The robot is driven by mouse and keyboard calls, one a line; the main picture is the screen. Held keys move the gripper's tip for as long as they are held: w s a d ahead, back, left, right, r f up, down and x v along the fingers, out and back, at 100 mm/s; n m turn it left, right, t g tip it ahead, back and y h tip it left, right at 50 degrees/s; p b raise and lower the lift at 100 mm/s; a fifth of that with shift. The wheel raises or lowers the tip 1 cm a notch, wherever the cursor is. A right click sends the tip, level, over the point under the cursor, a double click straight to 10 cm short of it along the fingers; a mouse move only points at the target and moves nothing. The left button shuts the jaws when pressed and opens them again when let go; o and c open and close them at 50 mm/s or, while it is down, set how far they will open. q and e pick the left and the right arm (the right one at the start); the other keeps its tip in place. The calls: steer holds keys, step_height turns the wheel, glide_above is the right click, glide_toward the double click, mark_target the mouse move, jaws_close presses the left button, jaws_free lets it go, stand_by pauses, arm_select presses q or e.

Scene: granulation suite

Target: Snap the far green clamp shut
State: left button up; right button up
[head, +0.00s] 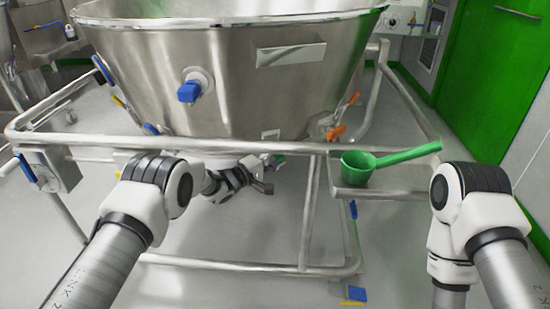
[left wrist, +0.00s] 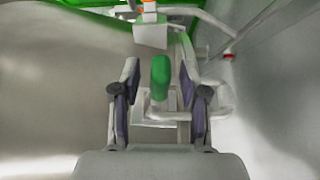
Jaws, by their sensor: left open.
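The green clamp handle (head: 278,160) shows small under the steel hopper in the head view, just beyond my left gripper (head: 264,180). In the left wrist view the green handle (left wrist: 160,72) stands upright between the two fingers of my left gripper (left wrist: 159,88). The fingers are open, with a gap on each side of the handle. The lower part of the clamp is hard to make out. My right arm comes in at the right of the head view, but its gripper is out of sight.
The steel hopper (head: 240,75) sits in a tubular frame (head: 75,138). A green scoop (head: 390,158) lies on a side shelf (head: 385,192). Orange handles (head: 336,132) and a blue knob (head: 189,91) project from the hopper. Frame tubes surround my left gripper.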

arm_select(q)
steer(key=v, duration=1.2)
steer(key=shift+c, duration=0.4)
